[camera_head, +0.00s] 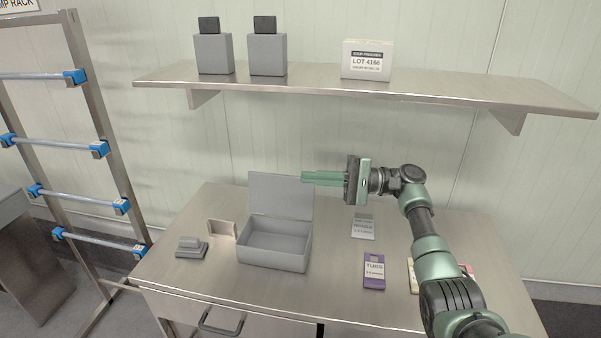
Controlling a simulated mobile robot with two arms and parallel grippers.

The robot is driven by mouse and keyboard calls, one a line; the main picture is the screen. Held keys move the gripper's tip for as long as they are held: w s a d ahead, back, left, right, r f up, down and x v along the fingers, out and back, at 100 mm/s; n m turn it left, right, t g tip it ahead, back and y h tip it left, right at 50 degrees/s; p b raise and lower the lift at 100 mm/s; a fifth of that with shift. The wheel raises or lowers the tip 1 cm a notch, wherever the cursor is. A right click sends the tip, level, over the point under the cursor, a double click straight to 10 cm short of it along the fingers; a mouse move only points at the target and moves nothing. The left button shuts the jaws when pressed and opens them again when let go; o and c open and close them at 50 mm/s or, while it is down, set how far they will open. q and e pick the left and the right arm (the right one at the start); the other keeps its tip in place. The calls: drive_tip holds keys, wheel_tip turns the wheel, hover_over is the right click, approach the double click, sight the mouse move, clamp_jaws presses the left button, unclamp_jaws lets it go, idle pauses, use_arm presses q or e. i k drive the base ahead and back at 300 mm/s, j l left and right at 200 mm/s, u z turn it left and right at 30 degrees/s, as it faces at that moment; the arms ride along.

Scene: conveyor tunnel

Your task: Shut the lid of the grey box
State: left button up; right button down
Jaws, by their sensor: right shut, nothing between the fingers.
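The grey box (273,257) stands on the steel table, left of its middle. Its lid (281,194) is open, standing up at the back and leaning slightly backward. The inside of the box looks empty. My right gripper (305,178) is shut and empty. Its fingers point left and overlap the upper right part of the lid in the picture; I cannot tell whether they touch it. My left gripper is not in view.
A grey stepped block (191,247) and a small tan holder (222,231) stand left of the box. A steel shelf (330,82) with two bottles and a white carton hangs above.

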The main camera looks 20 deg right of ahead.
sight(282, 195)
drive_tip(key=i+l, duration=0.9)
